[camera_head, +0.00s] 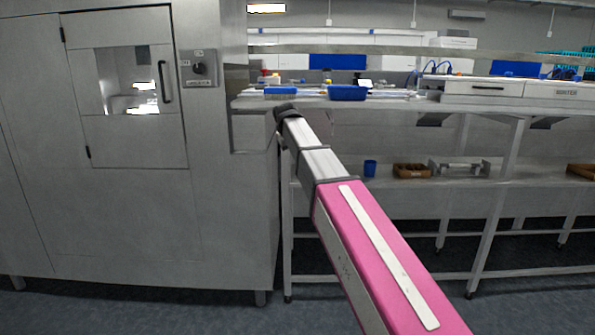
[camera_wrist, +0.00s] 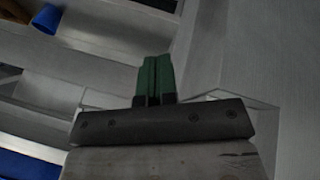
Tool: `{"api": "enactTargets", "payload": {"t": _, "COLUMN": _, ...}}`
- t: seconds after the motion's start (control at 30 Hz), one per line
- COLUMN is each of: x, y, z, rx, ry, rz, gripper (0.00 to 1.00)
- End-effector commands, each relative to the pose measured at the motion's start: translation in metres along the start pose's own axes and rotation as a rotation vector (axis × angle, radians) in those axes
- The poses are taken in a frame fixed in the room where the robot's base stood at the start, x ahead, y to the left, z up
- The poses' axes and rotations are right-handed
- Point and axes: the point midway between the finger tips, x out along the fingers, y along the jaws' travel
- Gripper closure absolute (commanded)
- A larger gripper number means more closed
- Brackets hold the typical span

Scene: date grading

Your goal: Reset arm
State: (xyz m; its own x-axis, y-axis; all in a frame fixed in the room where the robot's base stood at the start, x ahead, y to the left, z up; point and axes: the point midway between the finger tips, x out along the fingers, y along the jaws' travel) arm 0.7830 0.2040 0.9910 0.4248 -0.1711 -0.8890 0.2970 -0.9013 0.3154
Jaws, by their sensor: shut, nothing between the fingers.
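My arm, with a pink link and a grey telescoping section, reaches from the lower right of the head view toward the bench. Its end is dark and sits just in front of the bench's left end, beside the steel cabinet; the fingers cannot be made out there. In the wrist view my gripper (camera_wrist: 154,72) shows two green fingers pressed together with nothing between them. It is in free air, with grey panels and shelf edges behind it.
A steel cabinet (camera_head: 100,215) with a small windowed door stands left. The bench (camera_head: 400,104) carries blue trays (camera_head: 347,92) and a labelled sorter unit (camera_head: 488,88). A lower shelf (camera_head: 400,186) holds a blue cup (camera_head: 370,168) and a brown box (camera_head: 411,170). Floor is clear at left.

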Motion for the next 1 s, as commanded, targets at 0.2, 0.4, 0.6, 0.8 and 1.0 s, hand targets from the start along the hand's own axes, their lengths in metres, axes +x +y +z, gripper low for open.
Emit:
{"api": "enactTargets", "payload": {"t": 0.2, "x": 0.088, "y": 0.001, "z": 0.088, "rx": 0.049, "ry": -0.080, "rz": -0.046, "gripper": 1.00}}
{"api": "enactTargets", "payload": {"t": 0.4, "x": 0.153, "y": -0.002, "z": 0.168, "rx": 0.101, "ry": -0.148, "rz": -0.090, "gripper": 1.00}}
{"api": "enactTargets", "payload": {"t": 0.6, "x": 0.203, "y": -0.007, "z": 0.251, "rx": 0.162, "ry": -0.215, "rz": -0.135, "gripper": 1.00}}
{"api": "enactTargets", "payload": {"t": 0.8, "x": 0.240, "y": -0.015, "z": 0.337, "rx": 0.230, "ry": -0.282, "rz": -0.179, "gripper": 1.00}}
{"api": "enactTargets", "payload": {"t": 1.0, "x": 0.263, "y": -0.027, "z": 0.418, "rx": 0.302, "ry": -0.344, "rz": -0.222, "gripper": 1.00}}
